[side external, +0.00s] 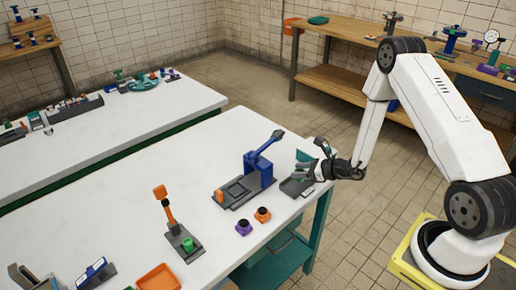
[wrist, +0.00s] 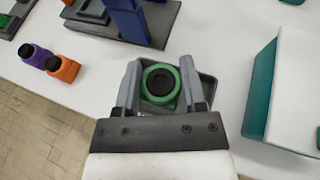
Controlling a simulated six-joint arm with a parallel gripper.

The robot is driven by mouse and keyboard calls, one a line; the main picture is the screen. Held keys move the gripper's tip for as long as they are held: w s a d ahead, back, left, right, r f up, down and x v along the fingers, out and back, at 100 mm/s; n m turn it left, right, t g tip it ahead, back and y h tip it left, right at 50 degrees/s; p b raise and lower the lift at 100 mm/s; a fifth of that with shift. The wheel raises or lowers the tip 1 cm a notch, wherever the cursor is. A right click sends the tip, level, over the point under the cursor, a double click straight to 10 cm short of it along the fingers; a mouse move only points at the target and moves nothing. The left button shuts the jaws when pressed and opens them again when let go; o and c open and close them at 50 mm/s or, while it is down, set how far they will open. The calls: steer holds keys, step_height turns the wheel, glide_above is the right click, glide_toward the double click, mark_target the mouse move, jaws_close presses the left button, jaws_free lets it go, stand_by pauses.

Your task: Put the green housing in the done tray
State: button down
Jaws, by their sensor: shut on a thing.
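The green housing (wrist: 161,84), a squarish block with a black round centre, sits between my fingertips in the wrist view. My gripper (wrist: 160,88) is shut on it; in the side view my gripper (side external: 322,165) is at the right end of the white table. A small dark grey tray (wrist: 208,92) lies under and around the housing in the wrist view. I cannot tell if the housing touches the tray floor. No readable label shows which tray is the done tray.
A blue press on a grey base (side external: 262,165) stands just left of my gripper. Purple (side external: 243,228) and orange (side external: 262,214) parts lie near the front edge. An orange tray (side external: 158,278) and a lever fixture (side external: 180,240) are further left. A teal-sided white block (wrist: 285,95) stands right in the wrist view.

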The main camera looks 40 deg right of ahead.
steer(key=shift+w+f, duration=0.25)
steer(key=shift+f, duration=1.55)
steer(key=shift+f, duration=0.1)
steer(key=shift+c, duration=2.2)
jaws_free()
steer(key=v, duration=1.2)
steer(key=shift+d, duration=0.1)
